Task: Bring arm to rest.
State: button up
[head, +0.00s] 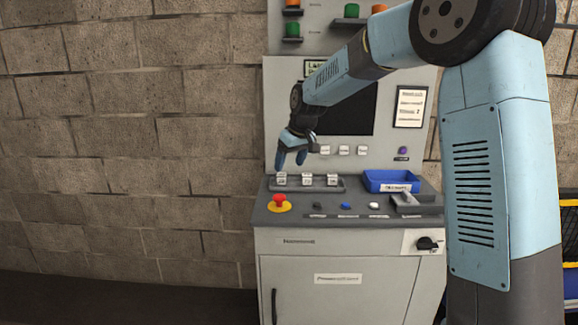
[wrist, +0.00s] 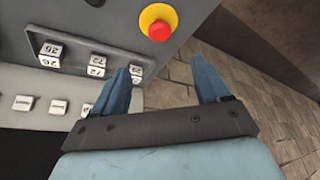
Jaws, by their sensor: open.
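My gripper (head: 291,158) is at the end of my outstretched light-blue arm, over the left part of the grey control console (head: 280,219). In the wrist view its two blue fingers (wrist: 165,85) are spread apart with nothing between them. In the head view the gripper is a little above a row of white numbered blocks (head: 307,180) in a grey holder. The same blocks show in the wrist view (wrist: 98,67) to the left of the fingers. I cannot tell the exact gap between the fingertips and the blocks.
A red emergency button on a yellow base (head: 279,203) sits at the console's front left. A dark screen (head: 350,112) is behind. A block wall (head: 130,140) stands to the left.

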jog(key=s+d+r+m+t+h, duration=0.15)
jog(key=s+d+r, duration=0.25)
jog(key=s+d, duration=0.45)
jog(key=s+d+r+m+h, duration=0.15)
jog(key=s+d+r, duration=0.35)
jog(key=s, duration=0.7)
jog(key=s+d+f+m, duration=0.2)
jog(key=s+d, duration=0.2)
jog(key=s, duration=0.6)
jog(key=s+d+f+m, duration=0.2)
jog(key=s+d, duration=0.3)
jog(key=s, duration=0.5)
jog(key=shift+f, duration=0.25)
jog(key=shift+t, duration=0.25)
